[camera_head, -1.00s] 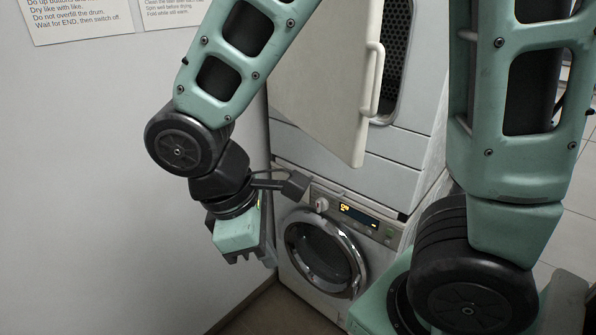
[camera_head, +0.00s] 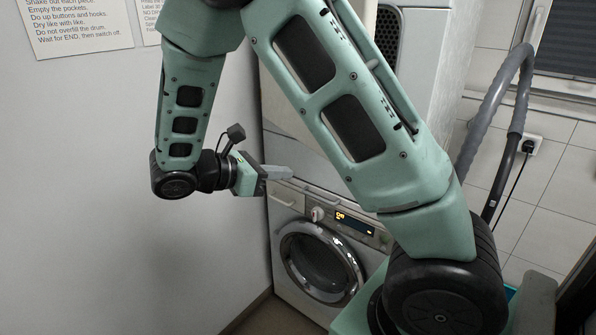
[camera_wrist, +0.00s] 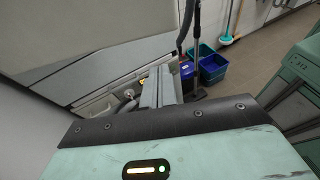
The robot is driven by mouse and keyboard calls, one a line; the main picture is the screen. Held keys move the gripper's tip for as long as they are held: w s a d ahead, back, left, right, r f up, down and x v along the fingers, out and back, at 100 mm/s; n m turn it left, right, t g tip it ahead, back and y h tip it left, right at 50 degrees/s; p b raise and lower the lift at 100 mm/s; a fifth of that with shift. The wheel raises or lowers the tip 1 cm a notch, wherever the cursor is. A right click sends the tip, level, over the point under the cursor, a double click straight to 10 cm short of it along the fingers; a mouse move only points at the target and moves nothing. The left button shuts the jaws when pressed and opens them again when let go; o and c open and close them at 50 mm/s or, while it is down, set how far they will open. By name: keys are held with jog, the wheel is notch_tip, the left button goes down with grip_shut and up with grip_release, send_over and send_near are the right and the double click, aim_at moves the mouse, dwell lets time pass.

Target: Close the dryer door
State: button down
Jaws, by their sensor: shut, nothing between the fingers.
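The dryer (camera_head: 430,75) is the upper machine of the stack. In the head view my arm hides most of its front; a strip of its dark, perforated opening (camera_head: 388,32) shows. The dryer door, a pale flat panel (camera_head: 285,108), is partly visible left of my arm. A large pale panel, probably the door (camera_wrist: 85,30), fills the upper left of the wrist view. My gripper (camera_head: 290,172) is shut and empty, below the door's visible part and above the lower machine's top left. Its fingers (camera_wrist: 160,88) point ahead in the wrist view. Contact with the door cannot be told.
A washing machine (camera_head: 285,205) with a round glass door stands below the dryer. A plain wall (camera_head: 80,170) bounds the left. A grey hose (camera_head: 519,80) rises at right. Blue (camera_wrist: 187,69) and teal (camera_wrist: 212,68) buckets stand on the floor beyond my gripper.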

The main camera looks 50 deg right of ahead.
jog(key=r+p+x, duration=0.1)
jog(key=p+x, duration=0.2)
jog(key=x, duration=0.9)
jog(key=shift+s+d, duration=0.2)
jog(key=shift+d, duration=0.25)
jog(key=shift+f, duration=0.1)
jog(key=shift+d, duration=0.1)
